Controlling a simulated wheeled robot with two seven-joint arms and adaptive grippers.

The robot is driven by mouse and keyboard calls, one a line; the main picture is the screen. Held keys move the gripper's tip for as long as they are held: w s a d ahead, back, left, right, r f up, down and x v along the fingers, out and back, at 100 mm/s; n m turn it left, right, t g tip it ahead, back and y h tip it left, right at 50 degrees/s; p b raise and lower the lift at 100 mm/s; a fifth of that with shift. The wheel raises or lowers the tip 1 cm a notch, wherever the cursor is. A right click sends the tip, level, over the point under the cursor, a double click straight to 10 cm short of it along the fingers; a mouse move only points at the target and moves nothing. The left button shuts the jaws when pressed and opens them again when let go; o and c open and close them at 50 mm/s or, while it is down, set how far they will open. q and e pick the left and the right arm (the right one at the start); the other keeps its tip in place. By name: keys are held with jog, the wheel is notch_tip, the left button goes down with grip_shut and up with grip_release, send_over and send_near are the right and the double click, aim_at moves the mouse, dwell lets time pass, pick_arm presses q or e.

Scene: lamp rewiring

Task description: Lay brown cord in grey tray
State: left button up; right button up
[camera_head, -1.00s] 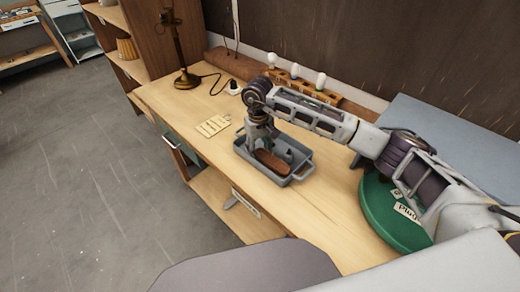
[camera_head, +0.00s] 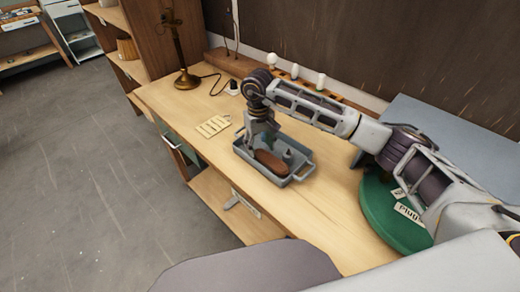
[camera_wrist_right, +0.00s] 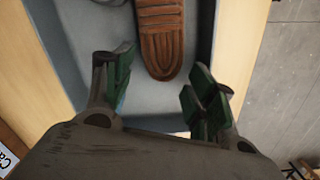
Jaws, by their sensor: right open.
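The brown cord (camera_head: 271,162) lies as a long, flat bundle on the floor of the grey tray (camera_head: 301,178), on the wooden bench. In the right wrist view the cord (camera_wrist_right: 163,40) shows ridged strands and a rounded near end, with bare tray floor around it. My right gripper (camera_head: 262,146) points down over the tray. In the right wrist view its green-padded fingers (camera_wrist_right: 160,78) are spread apart with nothing held between them. The cord's near end lies just beyond the fingers. The cord's far end is cut off in the wrist view. My left gripper is not in view.
A brass lamp (camera_head: 186,80) stands at the back left, its dark cable running to a plug (camera_head: 232,88). A pale slotted card (camera_head: 212,126) lies left of the tray. Bulbs (camera_head: 321,80) stand at the back. A green round mat (camera_head: 388,222) lies at right under my arm.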

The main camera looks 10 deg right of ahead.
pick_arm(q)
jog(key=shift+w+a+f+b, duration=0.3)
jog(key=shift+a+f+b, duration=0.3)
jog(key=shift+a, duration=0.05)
pick_arm(e)
notch_tip(320, 180, up, 10)
jog(key=shift+w, duration=0.3)
jog(key=shift+f, duration=0.1)
